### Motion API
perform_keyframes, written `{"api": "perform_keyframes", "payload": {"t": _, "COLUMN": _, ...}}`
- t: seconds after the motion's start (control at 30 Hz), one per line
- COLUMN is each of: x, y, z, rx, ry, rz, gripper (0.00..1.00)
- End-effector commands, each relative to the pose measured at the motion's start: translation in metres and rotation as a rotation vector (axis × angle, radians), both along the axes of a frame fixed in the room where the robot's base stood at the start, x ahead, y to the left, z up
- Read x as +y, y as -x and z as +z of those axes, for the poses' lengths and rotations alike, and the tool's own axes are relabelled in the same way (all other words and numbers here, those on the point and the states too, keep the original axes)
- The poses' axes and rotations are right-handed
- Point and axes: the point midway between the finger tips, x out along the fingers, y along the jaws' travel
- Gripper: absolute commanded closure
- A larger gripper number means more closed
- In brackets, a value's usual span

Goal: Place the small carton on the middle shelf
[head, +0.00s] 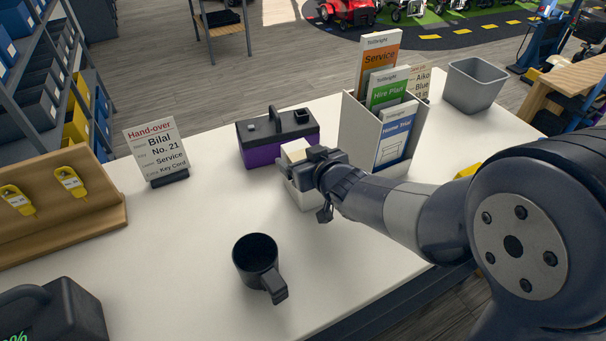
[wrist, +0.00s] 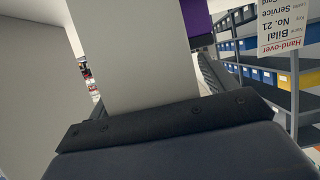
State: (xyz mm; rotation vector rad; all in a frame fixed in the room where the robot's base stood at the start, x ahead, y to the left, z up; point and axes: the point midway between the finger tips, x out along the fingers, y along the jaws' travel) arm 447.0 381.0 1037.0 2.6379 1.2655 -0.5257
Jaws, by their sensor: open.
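The small carton (head: 296,152), pale cream-white, stands on the white counter, partly hidden behind my gripper (head: 303,172). In the wrist view its plain pale face (wrist: 140,50) fills the middle, between my fingers. My gripper is open at the carton; I cannot tell whether the fingers touch it. A grey shelving unit (head: 22,113) with blue, dark and yellow bins stands at the left of the head view. It also shows at the right of the wrist view (wrist: 288,102). I cannot tell which level is the middle shelf.
A purple and black box (head: 262,152) stands behind the carton. A brochure holder (head: 357,132) is close on the right. A black mug (head: 256,262) stands in front. A hand-over sign (head: 153,150), a wooden key board (head: 100,210) and a grey bin (head: 472,86) are around the counter.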

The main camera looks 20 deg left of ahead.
Motion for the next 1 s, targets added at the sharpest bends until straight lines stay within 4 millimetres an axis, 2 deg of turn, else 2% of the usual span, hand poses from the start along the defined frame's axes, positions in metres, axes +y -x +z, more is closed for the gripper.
{"api": "perform_keyframes", "payload": {"t": 0.17, "x": 0.0000, "y": 0.0001, "z": 0.0001, "rx": 0.000, "ry": 0.000, "rz": 0.000, "gripper": 0.20}}
{"api": "perform_keyframes", "payload": {"t": 1.0, "x": -0.0002, "y": 0.0003, "z": 0.0001, "rx": -0.001, "ry": 0.001, "rz": 0.000, "gripper": 0.89}}
